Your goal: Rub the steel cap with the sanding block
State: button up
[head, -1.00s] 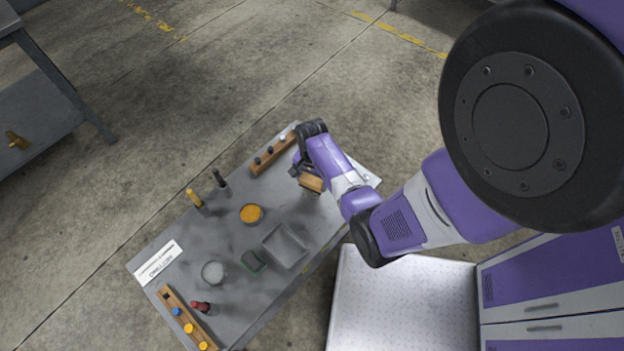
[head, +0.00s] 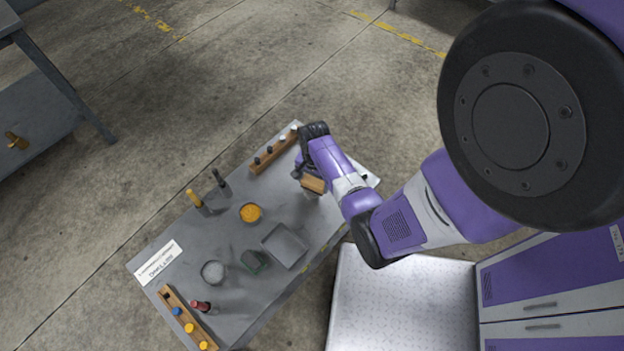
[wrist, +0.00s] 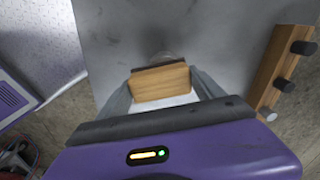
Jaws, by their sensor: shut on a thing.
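My gripper (head: 307,178) is shut on a wooden sanding block (head: 313,185), low over the right part of the grey table. In the wrist view the sanding block (wrist: 161,83) sits between the two fingers, with a dark strip along its far edge. In the head view my gripper and arm hide that spot.
Wooden peg racks stand at the back (head: 273,152) and front left (head: 187,318). Upright tools (head: 195,198) stand along the back edge.

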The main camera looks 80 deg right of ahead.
jog(key=shift+w, duration=0.15)
jog(key=shift+w+d+f+b, duration=0.1)
jog(key=shift+w+d+b, duration=0.2)
jog(key=shift+w, duration=0.4)
jog(key=shift+s+a, duration=0.1)
jog(key=shift+s+a+p, duration=0.25)
jog(key=shift+s+p, duration=0.3)
jog(key=shift+s, duration=0.15)
jog(key=shift+w+d, duration=0.1)
dwell(0.3)
jog(key=shift+w+d+b, duration=0.2)
jog(key=shift+w+b, duration=0.15)
jog(key=shift+w, duration=0.4)
jog(key=shift+s, duration=0.15)
